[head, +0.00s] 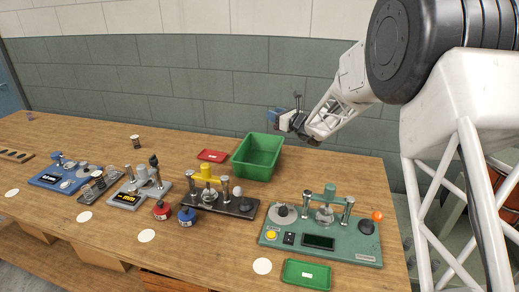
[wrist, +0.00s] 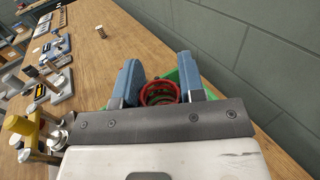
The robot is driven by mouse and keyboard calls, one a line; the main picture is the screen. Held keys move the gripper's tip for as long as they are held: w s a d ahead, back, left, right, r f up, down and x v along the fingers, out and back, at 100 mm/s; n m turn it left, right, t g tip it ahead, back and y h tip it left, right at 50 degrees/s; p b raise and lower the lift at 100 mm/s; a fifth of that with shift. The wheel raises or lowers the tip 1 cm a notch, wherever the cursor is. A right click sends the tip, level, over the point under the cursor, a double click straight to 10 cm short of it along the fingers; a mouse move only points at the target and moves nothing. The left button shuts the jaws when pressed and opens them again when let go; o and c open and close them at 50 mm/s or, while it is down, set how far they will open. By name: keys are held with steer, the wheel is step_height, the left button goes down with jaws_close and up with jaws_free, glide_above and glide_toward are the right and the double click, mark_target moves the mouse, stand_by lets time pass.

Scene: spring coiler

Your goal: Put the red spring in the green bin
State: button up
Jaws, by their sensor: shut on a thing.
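The red spring (wrist: 160,92) shows as a red ring between the blue fingers of my gripper (wrist: 158,85) in the wrist view. My gripper is shut on it. Green of the bin shows just behind and around the fingers there. In the head view my gripper (head: 286,115) is above and a little right of the open green bin (head: 250,172), near the back wall. The spring cannot be made out in the head view. The bin's inside looks empty from the head camera, though its near wall hides part of the floor.
A red tray (head: 212,155) lies left of the bin. A green coiler station (head: 322,232) and a yellow-topped one (head: 212,190) stand in front. A green tray (head: 306,274) lies at the table's front edge. The grey-green wall (head: 190,80) is close behind.

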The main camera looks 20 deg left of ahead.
steer(key=shift+a+r, duration=0.3)
steer(key=shift+a, duration=0.55)
steer(key=shift+f, duration=0.1)
step_height(320, 180, down, 6)
steer(key=shift+f, duration=1.95)
steer(key=shift+f, duration=0.2)
steer(key=o, duration=0.9)
steer(key=shift+o, duration=0.2)
steer(key=shift+r, duration=0.1)
